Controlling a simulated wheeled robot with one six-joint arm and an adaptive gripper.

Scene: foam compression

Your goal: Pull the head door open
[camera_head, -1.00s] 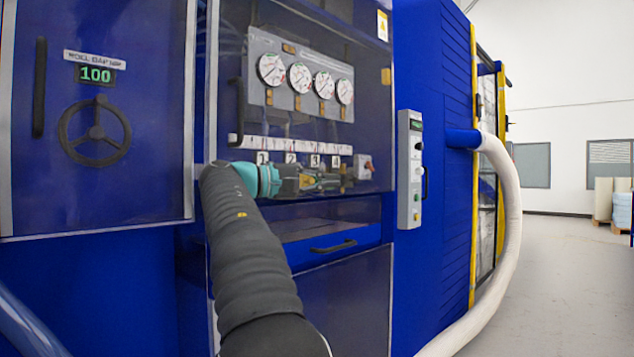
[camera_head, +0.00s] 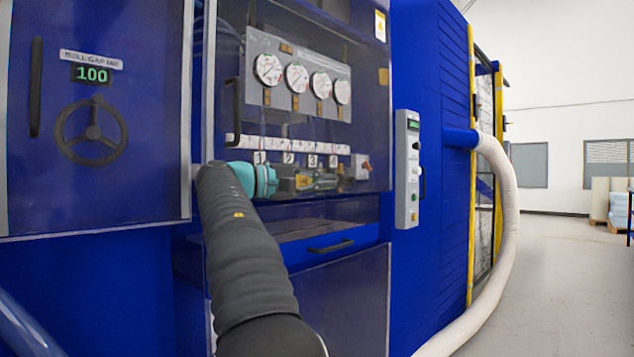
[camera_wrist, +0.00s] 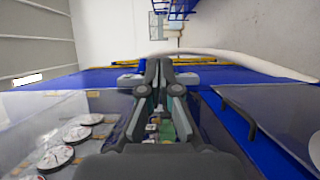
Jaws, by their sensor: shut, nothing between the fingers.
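The head door is a clear panel (camera_head: 300,30) on the blue machine, and it looks shut. Pressure gauges (camera_head: 297,78) show through it. Its dark upright handle (camera_head: 236,110) is at its left edge. My gripper (camera_head: 338,181) is in front of the lower part of the door, right of and below the handle, apart from it. In the wrist view the gripper's fingers (camera_wrist: 166,66) are together and hold nothing. The gauges (camera_wrist: 75,133) lie to their left there. The head door's handle cannot be made out in that view.
A drawer-like panel with a black handle (camera_head: 331,247) is below. A roll gap door with a handwheel (camera_head: 91,132) is at left. A grey control box (camera_head: 408,168) and a thick white hose (camera_head: 507,220) stand out at right. Floor (camera_head: 570,270) beyond is clear.

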